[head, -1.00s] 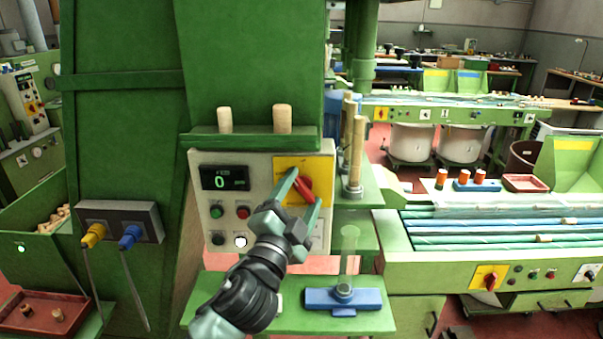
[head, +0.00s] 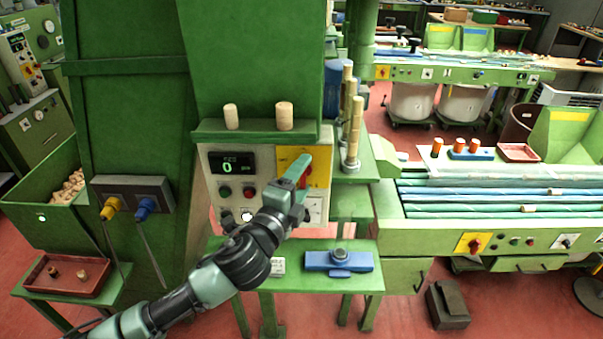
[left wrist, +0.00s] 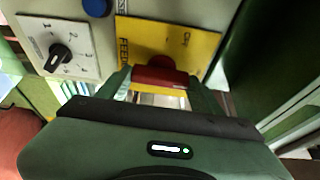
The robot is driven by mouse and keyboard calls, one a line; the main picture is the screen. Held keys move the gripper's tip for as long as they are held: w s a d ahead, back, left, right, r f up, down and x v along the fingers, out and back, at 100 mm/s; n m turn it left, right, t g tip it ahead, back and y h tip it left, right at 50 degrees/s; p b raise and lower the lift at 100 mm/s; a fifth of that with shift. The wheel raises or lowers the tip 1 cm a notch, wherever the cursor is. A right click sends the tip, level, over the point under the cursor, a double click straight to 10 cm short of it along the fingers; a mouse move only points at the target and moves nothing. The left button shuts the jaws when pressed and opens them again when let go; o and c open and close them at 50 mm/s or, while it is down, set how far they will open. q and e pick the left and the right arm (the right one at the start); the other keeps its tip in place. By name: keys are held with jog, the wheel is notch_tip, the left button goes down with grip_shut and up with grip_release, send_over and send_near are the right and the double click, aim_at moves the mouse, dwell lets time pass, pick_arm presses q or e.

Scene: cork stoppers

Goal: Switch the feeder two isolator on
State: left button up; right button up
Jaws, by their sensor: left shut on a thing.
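The isolator is a red rotary handle (head: 308,176) on a yellow plate (head: 322,160), at the right of the pale control panel. My left gripper (head: 300,172) reaches it from the front and is shut on the handle; the near finger hides part of it. In the left wrist view the red handle (left wrist: 160,72) lies between the two fingers. The yellow plate (left wrist: 150,35) there carries an "Off" mark and a label starting "FEED"; the rest is hidden. In the head view the handle looks roughly upright. My right gripper is not in view.
The panel also has a green display (head: 232,163) reading 0, push buttons and a numbered selector (left wrist: 58,55). Corks stand on the ledge (head: 255,130) above. A green shelf (head: 225,250) with a blue fixture (head: 338,261) lies below. Another yellow-plated red switch (head: 474,243) is on the right machine.

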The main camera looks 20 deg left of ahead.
pick_arm(q)
jog(key=shift+f, duration=0.1)
dwell(0.3)
jog(key=o, duration=1.4)
jog(key=shift+c, duration=0.2)
jog(key=shift+s, duration=0.1)
jog(key=shift+s, duration=0.2)
jog(key=s+b, duration=0.3)
jog(key=s, duration=0.4)
jog(key=shift+a, duration=0.45)
jog(key=shift+s, duration=0.1)
